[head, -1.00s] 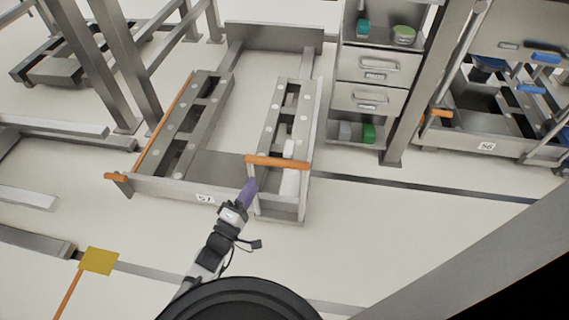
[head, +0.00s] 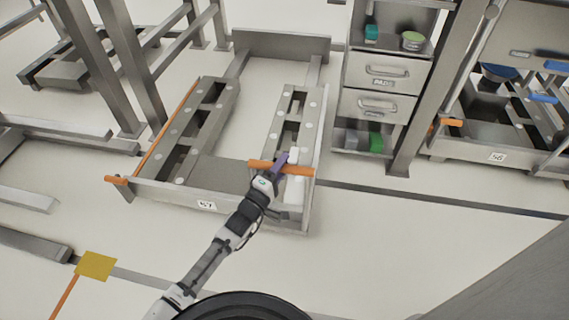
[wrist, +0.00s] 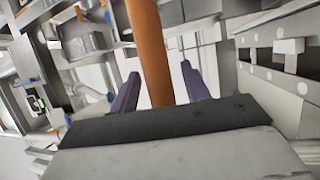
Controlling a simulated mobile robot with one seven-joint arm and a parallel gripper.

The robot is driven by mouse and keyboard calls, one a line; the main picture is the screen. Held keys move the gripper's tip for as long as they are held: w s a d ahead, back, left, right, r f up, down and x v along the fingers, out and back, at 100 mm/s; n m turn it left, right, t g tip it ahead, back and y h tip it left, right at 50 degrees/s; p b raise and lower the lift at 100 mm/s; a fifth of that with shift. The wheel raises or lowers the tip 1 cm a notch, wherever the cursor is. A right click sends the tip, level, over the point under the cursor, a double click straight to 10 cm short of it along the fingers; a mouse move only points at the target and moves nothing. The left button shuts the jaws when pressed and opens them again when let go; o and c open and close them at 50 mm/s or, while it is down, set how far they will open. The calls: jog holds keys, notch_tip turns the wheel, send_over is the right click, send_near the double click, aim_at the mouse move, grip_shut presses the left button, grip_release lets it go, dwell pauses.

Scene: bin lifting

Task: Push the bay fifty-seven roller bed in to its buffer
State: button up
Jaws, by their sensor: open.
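The grey roller bed (head: 218,172) with a label that reads 57 (head: 206,205) lies on the floor in the middle of the head view. An orange bar handle (head: 304,169) runs across its near right part. A grey upright plate (head: 300,45), which looks like the buffer, stands at the bed's far end, with a gap between them. In the wrist view the handle (wrist: 148,50) passes between my open purple fingers (wrist: 160,88), with space on both sides. Whether anything touches is unclear.
A drawer cabinet (head: 378,75) stands right of the bed, beside a grey post. Another bed labelled 56 (head: 497,157) is farther right. Grey posts (head: 130,60) stand on the left. A yellow plate (head: 96,265) is at the near left. The near floor is mostly clear.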

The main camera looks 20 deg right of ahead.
jog(key=shift+w+d+r, duration=0.1)
jog(key=shift+w+d, duration=0.25)
jog(key=shift+d, duration=0.15)
grip_shut()
